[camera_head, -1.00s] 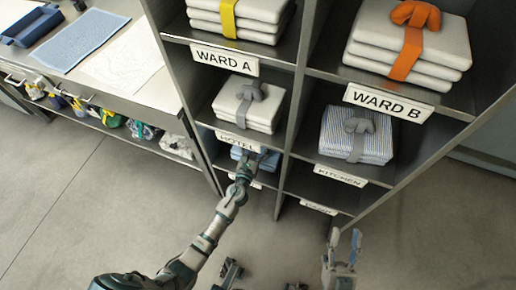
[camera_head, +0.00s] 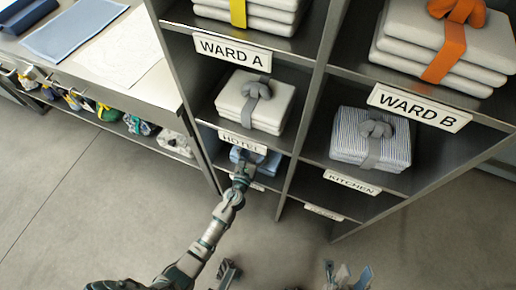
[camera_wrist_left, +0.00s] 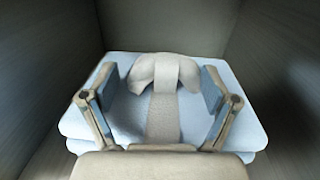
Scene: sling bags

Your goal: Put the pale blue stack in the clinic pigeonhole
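The pale blue stack (camera_head: 268,163) lies in the bottom-left pigeonhole, below the HOTEL label (camera_head: 243,142). In the left wrist view the stack (camera_wrist_left: 155,110) shows with a grey band and a bow-shaped grip (camera_wrist_left: 165,70) on top. My left gripper (camera_head: 242,165) is inside that pigeonhole, partly hiding the stack. In its wrist view the left gripper's fingers (camera_wrist_left: 158,85) are spread on either side of the grip, with gaps between. The label below this pigeonhole (camera_head: 257,186) is mostly hidden by my arm. My right gripper (camera_head: 347,275) is open and empty low in the head view.
A white stack (camera_head: 240,100) sits above HOTEL and a striped stack (camera_head: 350,140) above KITCHEN (camera_head: 351,182). The bottom-right pigeonhole (camera_head: 325,195) looks empty; its label (camera_head: 324,213) is unreadable. A counter (camera_head: 120,75) stands left.

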